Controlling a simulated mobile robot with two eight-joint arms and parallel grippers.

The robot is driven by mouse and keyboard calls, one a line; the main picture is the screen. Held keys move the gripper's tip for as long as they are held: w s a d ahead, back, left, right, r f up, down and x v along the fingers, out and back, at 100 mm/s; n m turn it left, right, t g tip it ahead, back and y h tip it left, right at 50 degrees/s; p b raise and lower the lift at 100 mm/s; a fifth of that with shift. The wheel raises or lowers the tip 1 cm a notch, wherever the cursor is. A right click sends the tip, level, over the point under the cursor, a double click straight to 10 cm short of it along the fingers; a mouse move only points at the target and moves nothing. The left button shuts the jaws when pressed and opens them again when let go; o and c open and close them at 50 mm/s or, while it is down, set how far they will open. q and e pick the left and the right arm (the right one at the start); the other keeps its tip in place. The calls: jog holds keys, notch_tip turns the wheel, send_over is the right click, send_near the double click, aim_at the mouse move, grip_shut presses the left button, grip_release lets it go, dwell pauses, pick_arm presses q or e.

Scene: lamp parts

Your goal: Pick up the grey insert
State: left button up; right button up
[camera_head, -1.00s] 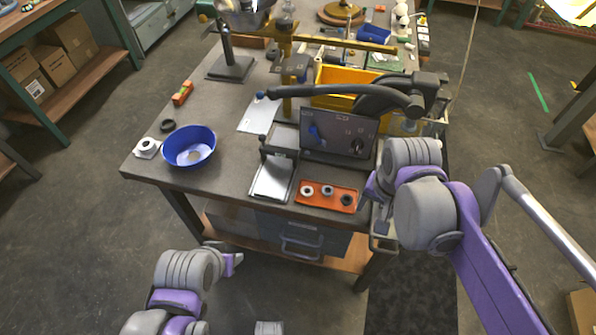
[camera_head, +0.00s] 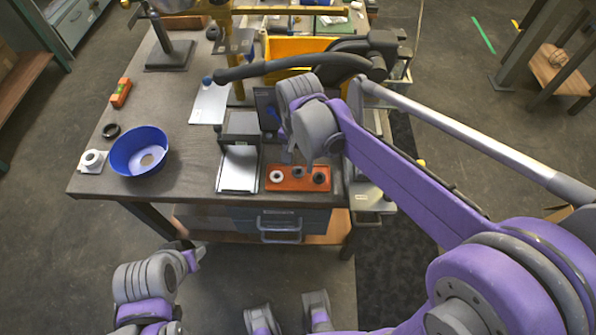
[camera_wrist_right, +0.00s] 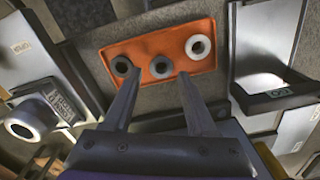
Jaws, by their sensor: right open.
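An orange tray (camera_head: 270,186) lies near the table's front edge and holds three ring-shaped inserts. The grey insert (camera_head: 298,173) is the middle one, between a white insert (camera_head: 277,176) and a black insert (camera_head: 319,178). In the right wrist view the grey insert (camera_wrist_right: 160,68) shows between the fingertips, with the black insert (camera_wrist_right: 121,66) left and the white insert (camera_wrist_right: 199,46) right. My right gripper (camera_wrist_right: 159,80) is open and empty, pointing at the tray; the remaining gap is unclear. My left gripper (camera_head: 190,260) is low in front of the table, its jaws unclear.
A blue bowl (camera_head: 125,160), a white part (camera_head: 92,160) and a black ring (camera_head: 111,131) are at the left. A silver plate (camera_head: 238,170) lies beside the tray. A press with a black handle (camera_head: 290,65) and a yellow bin (camera_head: 292,47) stand behind.

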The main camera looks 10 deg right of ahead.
aim_at(298, 171)
notch_tip(298, 171, down, 3)
jog(key=shift+a+f, duration=0.1)
jog(key=shift+f, duration=0.05)
jog(key=shift+c, duration=0.2)
grip_shut()
